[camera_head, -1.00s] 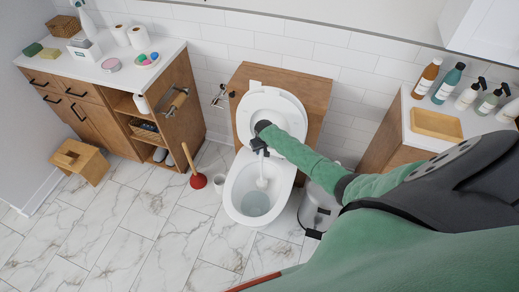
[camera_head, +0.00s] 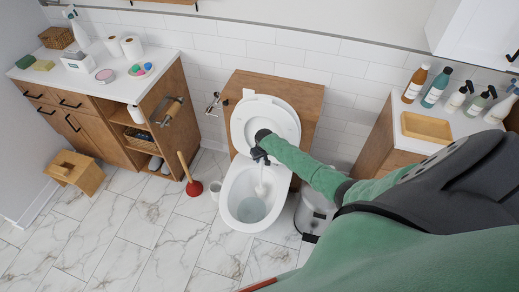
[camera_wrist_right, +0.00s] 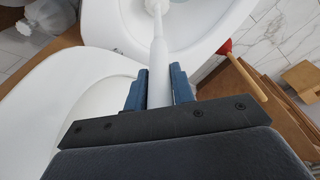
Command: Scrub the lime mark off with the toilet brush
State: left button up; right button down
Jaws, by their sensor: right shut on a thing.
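The white toilet (camera_head: 234,207) stands in the middle of the head view with its lid (camera_head: 282,121) up. My right gripper (camera_head: 260,158) is over the back of the bowl, shut on the white toilet brush (camera_head: 261,187). In the right wrist view the handle (camera_wrist_right: 158,75) runs between the two blue fingers of the gripper (camera_wrist_right: 158,88). The brush head (camera_wrist_right: 156,6) points down into the bowl, partly cut off at the top edge. Water (camera_head: 250,210) shows at the bowl's bottom. I cannot make out a lime mark. My left gripper is not in view.
Wooden cabinets stand at both sides. The marble floor in front is clear.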

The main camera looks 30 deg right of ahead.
jog(key=shift+w+a+r, duration=0.1)
jog(key=shift+w+a, duration=0.05)
jog(key=shift+w, duration=0.15)
jog(key=shift+s+f+p, duration=0.1)
jog(key=shift+f+p, duration=0.2)
jog(key=shift+p, duration=0.05)
jog(key=shift+s+d, duration=0.3)
jog(key=shift+w+a+r+b, duration=0.15)
jog(key=shift+w+a, duration=0.6)
jog(key=shift+w, duration=0.15)
jog(key=shift+w+a+r+b, duration=0.1)
jog(key=shift+w+a+b, duration=0.05)
jog(key=shift+w+a, duration=0.65)
dwell(1.8)
jog(key=shift+r, duration=0.1)
